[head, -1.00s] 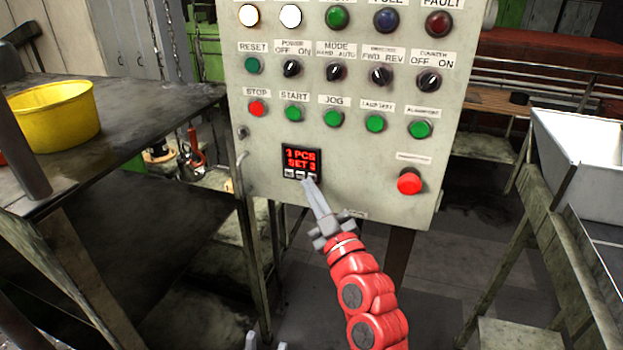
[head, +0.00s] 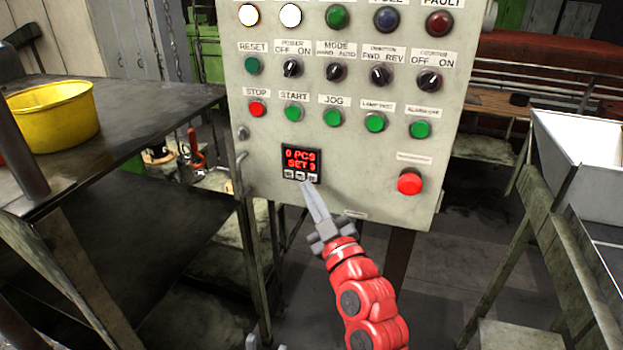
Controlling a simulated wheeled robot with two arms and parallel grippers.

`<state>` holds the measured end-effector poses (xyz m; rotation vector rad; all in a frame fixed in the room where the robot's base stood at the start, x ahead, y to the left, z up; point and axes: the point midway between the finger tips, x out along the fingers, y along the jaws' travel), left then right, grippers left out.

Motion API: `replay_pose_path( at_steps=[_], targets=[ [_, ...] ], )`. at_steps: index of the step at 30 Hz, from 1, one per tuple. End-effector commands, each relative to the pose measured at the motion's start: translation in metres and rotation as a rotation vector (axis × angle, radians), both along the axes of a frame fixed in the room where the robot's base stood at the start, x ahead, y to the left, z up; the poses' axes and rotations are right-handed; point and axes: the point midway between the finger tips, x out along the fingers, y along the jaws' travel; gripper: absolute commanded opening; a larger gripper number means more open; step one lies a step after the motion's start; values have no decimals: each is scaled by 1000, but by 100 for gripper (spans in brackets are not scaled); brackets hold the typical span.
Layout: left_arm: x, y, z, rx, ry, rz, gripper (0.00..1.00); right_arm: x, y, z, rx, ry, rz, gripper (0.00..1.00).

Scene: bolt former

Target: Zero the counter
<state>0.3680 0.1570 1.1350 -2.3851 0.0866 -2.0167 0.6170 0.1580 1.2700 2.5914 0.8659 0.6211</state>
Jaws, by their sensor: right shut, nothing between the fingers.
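The counter (head: 301,162) is a small black unit low on the control panel. Its red display reads "0 PCS" and "SET 3". A row of small light buttons (head: 301,176) lies under the display. My right gripper (head: 306,184) is shut and empty, with its tips just below the button row. The tips look slightly apart from the buttons, though the gap is hard to judge.
The grey control panel (head: 262,205) carries lamps, selector knobs, green buttons and a red mushroom button (head: 409,182) to the right. A dark table (head: 150,105) with a yellow bowl (head: 55,118) stands left. A white tray (head: 575,150) stands right.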

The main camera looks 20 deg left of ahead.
Motion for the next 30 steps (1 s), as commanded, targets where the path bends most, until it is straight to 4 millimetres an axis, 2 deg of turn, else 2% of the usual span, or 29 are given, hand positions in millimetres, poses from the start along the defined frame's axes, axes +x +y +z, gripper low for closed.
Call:
replay_pose_path(
  at_steps=[16, 21, 30],
  targets=[
    [0, 0, 19, 0, 0, 0, 50, -54, 2, 1, -1, 0, 1, 0],
    [0, 0, 20, 0, 0, 0, 50, -60, 2, 0, -1, 0, 1, 0],
    [0, 0, 19, 0, 0, 0, 50, -56, -3, -3, 12, 1, -16, 0]
  ],
)
